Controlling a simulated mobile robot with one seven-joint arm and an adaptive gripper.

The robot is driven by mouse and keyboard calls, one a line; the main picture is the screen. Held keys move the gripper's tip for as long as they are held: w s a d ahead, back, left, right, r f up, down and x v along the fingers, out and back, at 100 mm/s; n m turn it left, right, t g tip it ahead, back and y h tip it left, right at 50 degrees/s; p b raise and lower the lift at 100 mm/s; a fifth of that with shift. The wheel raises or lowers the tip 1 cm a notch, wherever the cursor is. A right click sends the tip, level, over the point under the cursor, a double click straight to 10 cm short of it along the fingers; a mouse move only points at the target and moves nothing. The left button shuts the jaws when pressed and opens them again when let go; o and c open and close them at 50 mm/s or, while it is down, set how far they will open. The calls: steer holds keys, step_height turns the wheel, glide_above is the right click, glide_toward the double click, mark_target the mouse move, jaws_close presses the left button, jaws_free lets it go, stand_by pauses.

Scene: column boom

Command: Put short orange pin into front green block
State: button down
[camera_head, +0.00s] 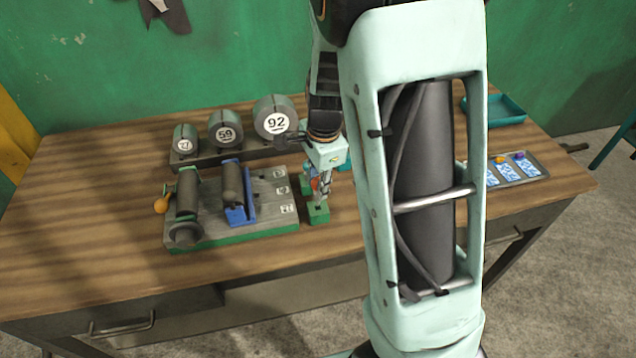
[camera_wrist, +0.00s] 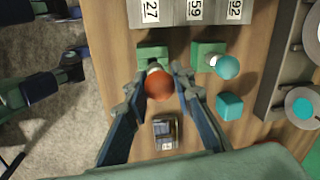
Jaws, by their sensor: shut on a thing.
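The short orange pin shows as an orange ball head (camera_wrist: 158,84) with a pale shank in the wrist view. My gripper (camera_wrist: 160,82) is shut on its head, and a bit of orange also shows between the fingers in the head view (camera_head: 316,184). The front green block (camera_head: 319,213) stands on the table near the board's right end. In the wrist view it (camera_wrist: 152,52) lies just beyond the pin's shank. In the head view my fingers are above and slightly behind this block. I cannot tell whether the shank's tip touches the block.
A second green block (camera_wrist: 207,50) stands beside it with a teal-headed pin (camera_wrist: 228,67). A teal cube (camera_wrist: 230,106) and a small dark item (camera_wrist: 166,132) are near. A board (camera_head: 262,222) with rollers and a rack of numbered weights (camera_head: 275,120) stand left. The table's front edge is close.

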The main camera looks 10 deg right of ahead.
stand_by(0.7)
steer(key=shift+f+b, duration=0.45)
steer(key=shift+f, duration=0.3)
steer(key=shift+f, duration=0.3)
steer(key=shift+f+b, duration=0.5)
steer(key=shift+b, duration=0.05)
steer(key=c, duration=1.6)
jaws_free()
